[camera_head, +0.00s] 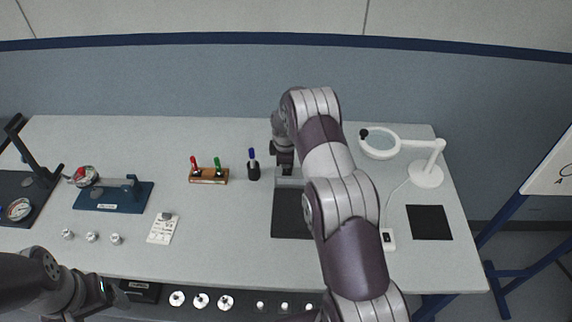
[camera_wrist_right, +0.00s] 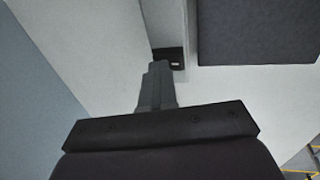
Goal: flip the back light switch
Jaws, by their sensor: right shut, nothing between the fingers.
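A dark panel (camera_head: 290,215) with a pale grey strip along its back edge lies mid-table, partly hidden by my right arm. In the right wrist view, the dark panel (camera_wrist_right: 255,30) shows at the top right. A small black switch (camera_wrist_right: 177,57) with a white mark sits on the pale strip beside it. My right gripper (camera_head: 285,168) is over the panel's back edge. Its fingers (camera_wrist_right: 159,66) are shut and empty, with tips right by the switch; I cannot tell whether they touch it. My left gripper (camera_head: 108,292) is at the lower left; its jaw opening is unclear.
A ringed magnifier lamp (camera_head: 427,174) stands at the back right. A white switch box (camera_head: 388,239) and black mat (camera_head: 429,222) lie near it.

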